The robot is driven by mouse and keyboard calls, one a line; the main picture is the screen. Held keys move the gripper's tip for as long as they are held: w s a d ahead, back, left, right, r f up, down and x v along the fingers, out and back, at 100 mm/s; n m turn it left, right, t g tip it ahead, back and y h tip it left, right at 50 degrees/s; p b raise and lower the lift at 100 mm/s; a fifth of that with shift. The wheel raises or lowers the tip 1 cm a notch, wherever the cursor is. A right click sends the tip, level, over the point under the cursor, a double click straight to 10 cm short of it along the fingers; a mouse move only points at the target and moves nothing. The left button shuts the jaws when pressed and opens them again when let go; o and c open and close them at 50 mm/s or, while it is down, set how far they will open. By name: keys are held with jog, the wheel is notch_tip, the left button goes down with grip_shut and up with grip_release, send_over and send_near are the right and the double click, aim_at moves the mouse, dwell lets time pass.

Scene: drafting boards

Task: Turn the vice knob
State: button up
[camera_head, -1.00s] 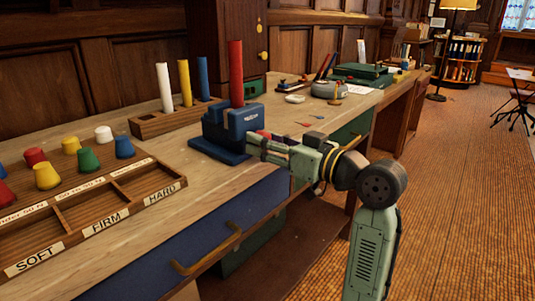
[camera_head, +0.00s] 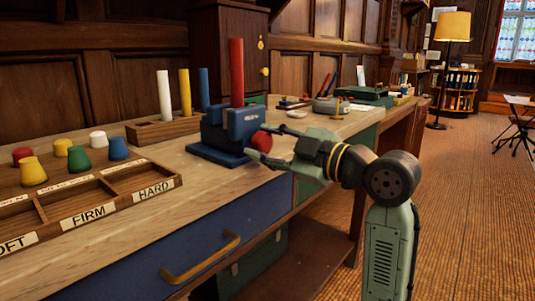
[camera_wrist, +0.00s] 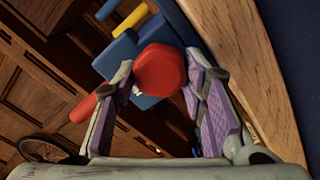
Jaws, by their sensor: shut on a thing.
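The blue vice (camera_head: 230,130) stands upright near the bench's front edge, with a red rod (camera_head: 237,72) standing upright in it. Its red knob (camera_head: 262,141) faces the front right side. My gripper (camera_head: 258,156) comes in from the right and is shut on the knob. In the wrist view the round red knob (camera_wrist: 160,70) sits between the purple-padded fingers, with the blue vice (camera_wrist: 122,50) behind it. The inner contact faces are partly hidden.
A wooden rack (camera_head: 160,129) holds white, yellow and blue rods behind the vice. A labelled sorting tray (camera_head: 60,205) with several coloured pegs lies at the left. A brass drawer handle (camera_head: 200,258) juts from the bench front. Bare bench top lies between tray and vice.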

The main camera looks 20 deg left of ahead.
jog(key=n+b, duration=0.2)
jog(key=n, duration=0.2)
jog(key=shift+f, duration=0.2)
jog(key=shift+n+b, duration=0.6)
jog(key=shift+n, duration=0.7)
jog(key=o, duration=1.2)
jog(key=shift+c, duration=0.2)
jog(key=shift+d, duration=0.1)
jog(key=v, duration=0.8)
